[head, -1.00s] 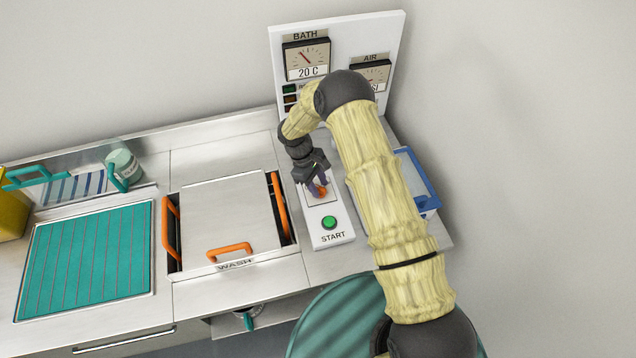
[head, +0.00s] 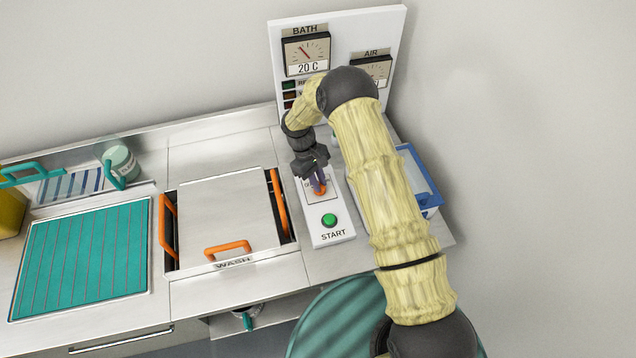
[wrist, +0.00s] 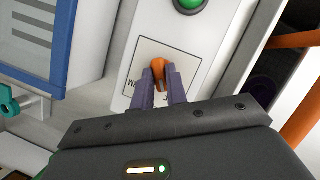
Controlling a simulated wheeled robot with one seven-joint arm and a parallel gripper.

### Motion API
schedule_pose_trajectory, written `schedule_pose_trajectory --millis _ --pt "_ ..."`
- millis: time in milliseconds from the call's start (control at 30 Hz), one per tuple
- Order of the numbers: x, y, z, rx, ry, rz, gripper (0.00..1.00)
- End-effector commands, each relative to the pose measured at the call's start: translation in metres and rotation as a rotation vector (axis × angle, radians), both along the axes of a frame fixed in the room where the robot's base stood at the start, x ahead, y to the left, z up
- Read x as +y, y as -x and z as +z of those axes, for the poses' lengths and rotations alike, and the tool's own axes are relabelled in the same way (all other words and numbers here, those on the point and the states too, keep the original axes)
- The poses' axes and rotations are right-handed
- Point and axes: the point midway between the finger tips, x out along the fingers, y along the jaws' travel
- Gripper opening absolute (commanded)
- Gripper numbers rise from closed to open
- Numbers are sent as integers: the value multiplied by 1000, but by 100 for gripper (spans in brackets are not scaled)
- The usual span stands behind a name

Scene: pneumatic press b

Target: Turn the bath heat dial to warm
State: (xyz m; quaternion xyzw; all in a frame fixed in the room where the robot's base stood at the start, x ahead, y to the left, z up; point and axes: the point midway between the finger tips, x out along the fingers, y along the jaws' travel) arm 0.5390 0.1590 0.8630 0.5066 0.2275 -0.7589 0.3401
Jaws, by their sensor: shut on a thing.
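The heat dial shows as an orange knob (wrist: 158,70) on the white control panel (head: 333,235), behind the green START button (head: 329,220). My gripper (wrist: 160,88) reaches down over the panel with its purple fingers on either side of the orange knob, shut on it. In the head view my gripper (head: 319,188) hides most of the knob. The labels around the knob are mostly covered by the fingers. The BATH gauge (head: 306,54) on the white back board reads 20 C.
The WASH bath with its steel lid (head: 220,215) and orange handles stands left of the panel. A blue-framed container (head: 424,175) is to the right, partly behind my arm. A teal ribbed mat (head: 80,265) lies at far left.

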Motion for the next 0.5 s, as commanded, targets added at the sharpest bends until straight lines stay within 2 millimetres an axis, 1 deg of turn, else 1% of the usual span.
schedule_pose_trajectory --millis 100,500 --pt "-1 -2 -2 -3 0 -101 0" --pt "-3 -3 -1 -2 0 -478 0"
